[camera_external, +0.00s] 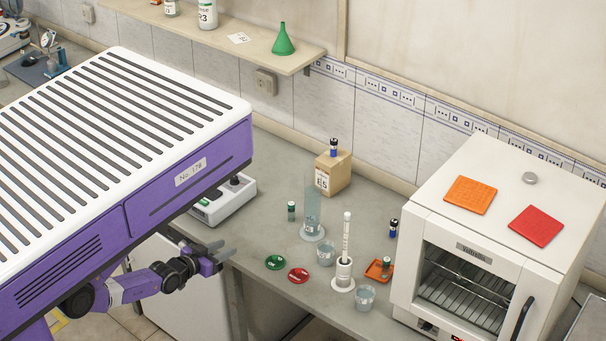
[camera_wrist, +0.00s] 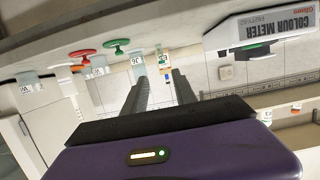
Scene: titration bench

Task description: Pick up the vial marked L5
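Several small vials stand on the bench, and none shows a readable L5 mark. A blue vial with a dark cap (camera_external: 334,147) stands on top of the wooden block. Another blue vial (camera_external: 393,228) stands near the oven. A green vial (camera_external: 291,211) stands left of the tall cylinder, and another green vial (camera_external: 386,264) is at the orange dish. My gripper (camera_external: 222,252) is open and empty at the bench's front edge, left of and apart from all the vials. Its two spread fingers also show in the wrist view (camera_wrist: 158,95).
The tall cylinder (camera_external: 312,209), beakers (camera_external: 326,254) and a white stand with a rod (camera_external: 343,275) crowd the bench middle. The block marked E5 (camera_external: 335,173) is behind; the oven (camera_external: 470,255) is right, the colour meter (camera_external: 224,200) left.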

